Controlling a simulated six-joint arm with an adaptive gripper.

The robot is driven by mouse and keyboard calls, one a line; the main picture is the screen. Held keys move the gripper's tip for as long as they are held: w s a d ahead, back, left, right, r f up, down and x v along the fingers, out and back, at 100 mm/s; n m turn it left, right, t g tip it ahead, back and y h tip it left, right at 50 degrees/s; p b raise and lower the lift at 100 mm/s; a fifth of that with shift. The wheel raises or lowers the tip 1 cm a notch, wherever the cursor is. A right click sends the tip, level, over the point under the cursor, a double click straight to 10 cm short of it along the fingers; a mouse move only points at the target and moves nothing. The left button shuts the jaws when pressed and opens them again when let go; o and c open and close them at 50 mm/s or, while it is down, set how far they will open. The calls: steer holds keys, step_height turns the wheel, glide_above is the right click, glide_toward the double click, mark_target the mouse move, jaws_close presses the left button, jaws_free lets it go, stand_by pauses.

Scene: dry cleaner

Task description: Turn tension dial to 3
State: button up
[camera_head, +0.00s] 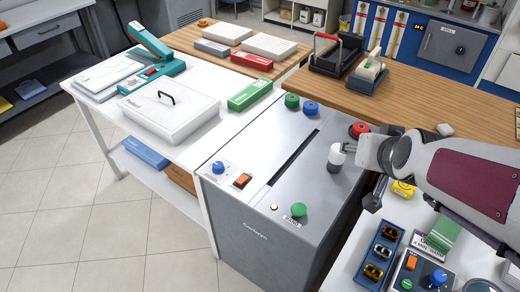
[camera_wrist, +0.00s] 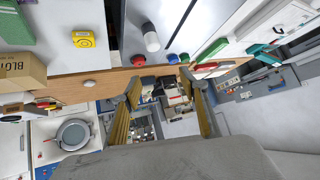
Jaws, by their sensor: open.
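One blue dial (camera_head: 217,167) sits on a white plate at the left front of the grey machine (camera_head: 255,215). Another blue dial (camera_head: 438,277) is on a small control box at the lower right. My gripper (camera_head: 372,178) is above the right side of the machine, apart from both dials. In the wrist view my gripper (camera_wrist: 161,86) has its fingers spread with nothing held between them. Neither dial's pointer setting is readable.
An orange switch (camera_head: 242,181) and a green button (camera_head: 298,209) are on the machine top. A pale cylinder (camera_head: 336,157) stands near my gripper. Red (camera_head: 358,130), blue (camera_head: 311,107) and green (camera_head: 292,100) knobs line the back. A yellow tape measure (camera_head: 402,189) lies at right.

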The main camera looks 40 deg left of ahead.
steer(key=w+a+f+n+y, duration=0.15)
steer(key=a+f, duration=0.35)
steer(key=a, duration=0.6)
steer(key=n+t+y, duration=0.2)
steer(key=n+y, duration=0.1)
glide_toward(218, 166)
steer(key=x, duration=0.2)
steer(key=shift+w+a, duration=0.25)
steer(key=shift+a, duration=0.05)
steer(key=shift+w, duration=0.1)
steer(key=shift+g, duration=0.3)
steer(key=shift+x, duration=3.85)
